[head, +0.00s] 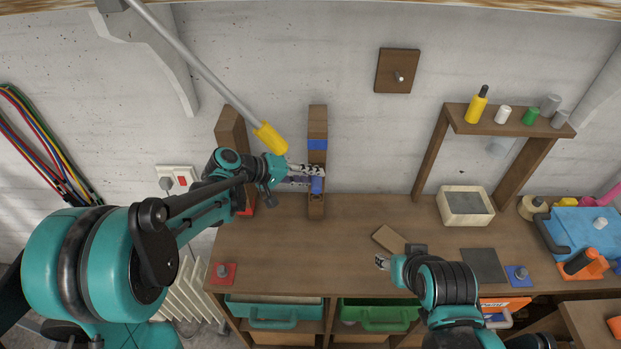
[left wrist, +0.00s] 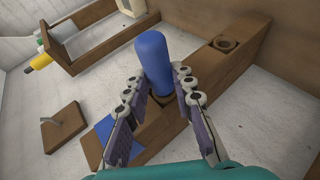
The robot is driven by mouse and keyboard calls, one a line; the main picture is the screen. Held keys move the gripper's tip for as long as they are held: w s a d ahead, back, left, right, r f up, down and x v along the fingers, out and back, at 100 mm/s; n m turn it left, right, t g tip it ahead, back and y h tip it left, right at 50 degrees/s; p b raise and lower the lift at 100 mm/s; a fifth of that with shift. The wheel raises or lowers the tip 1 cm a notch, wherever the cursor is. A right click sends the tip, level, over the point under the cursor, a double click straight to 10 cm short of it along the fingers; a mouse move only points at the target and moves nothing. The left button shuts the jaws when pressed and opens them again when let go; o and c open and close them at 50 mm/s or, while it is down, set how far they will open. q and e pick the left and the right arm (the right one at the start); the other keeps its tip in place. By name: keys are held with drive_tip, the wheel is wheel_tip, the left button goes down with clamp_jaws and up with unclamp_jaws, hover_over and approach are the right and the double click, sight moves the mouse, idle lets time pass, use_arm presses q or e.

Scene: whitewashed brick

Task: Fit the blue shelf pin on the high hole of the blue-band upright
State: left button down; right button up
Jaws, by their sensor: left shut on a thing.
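The blue-band upright (head: 317,128) stands against the wall at the back of the bench, with a blue band (head: 317,144) near its top. The band also shows in the left wrist view (left wrist: 113,130). My left gripper (head: 312,171) is at the upright's front, shut on the blue shelf pin (head: 317,185). In the left wrist view the pin (left wrist: 153,62) is between the fingers, its base at a dark-ringed hole near the band. I cannot tell how deep it sits. The other hole (left wrist: 226,43), farther from the band, is empty. My right gripper (head: 382,262) is low over the bench; its fingers are unclear.
A second upright (head: 231,130) stands left of the blue-band one. A yellow-ended grey rod (head: 205,75) slants above my left gripper. A small shelf (head: 510,125) with bottles is at right. A wall plate with a peg (head: 397,72) is above. The bench's left middle (head: 280,245) is clear.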

use_arm(q)
drive_tip(key=shift+w, duration=0.4)
drive_tip(key=shift+w, duration=0.1)
drive_tip(key=c, duration=1.2)
unclamp_jaws()
drive_tip(key=v, duration=1.2)
drive_tip(key=s+a+f+y+b, duration=0.2)
drive_tip(key=s+f+y+b, duration=0.1)
drive_tip(key=s+f, duration=0.2)
drive_tip(key=s+a+f+m+t+y+b, duration=0.1)
drive_tip(key=s+a+f+y+b, duration=0.1)
drive_tip(key=s, duration=0.6)
drive_tip(key=s+a+f+m+t+y+b, duration=0.1)
drive_tip(key=s+a+f+y+b, duration=0.2)
drive_tip(key=s+f, duration=0.4)
drive_tip(key=shift+s+f+y+b, duration=0.2)
drive_tip(key=shift+f+y+b, duration=0.3)
drive_tip(key=shift+f+y, duration=0.65)
